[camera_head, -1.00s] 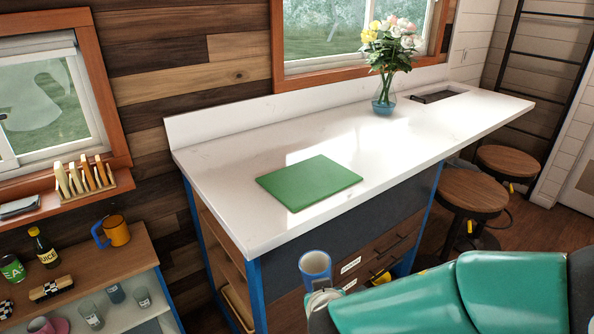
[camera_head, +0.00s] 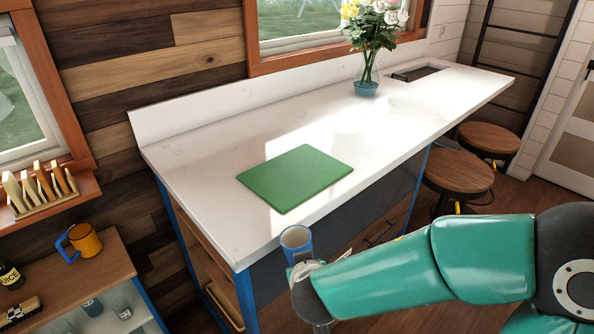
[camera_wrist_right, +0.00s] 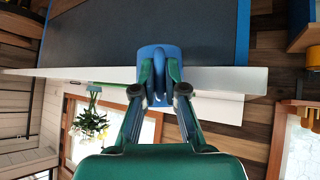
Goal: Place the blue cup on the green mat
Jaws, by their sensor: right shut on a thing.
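The blue cup (camera_head: 297,241) is upright in front of the counter's front edge, held by my right gripper (camera_head: 305,268). In the right wrist view the blue cup (camera_wrist_right: 147,66) sits between the fingers of my right gripper (camera_wrist_right: 158,82), which are shut on it. The green mat (camera_head: 295,178) lies flat and empty on the white counter, behind and above the cup in the head view. In the right wrist view only a thin green edge of it shows. My left gripper is not in view.
The white counter (camera_head: 210,199) is clear around the mat. A glass vase of flowers (camera_head: 366,78) stands farther back. Stools (camera_head: 458,176) stand at the right. An orange mug with a blue handle (camera_head: 84,243) is on the low shelf at left.

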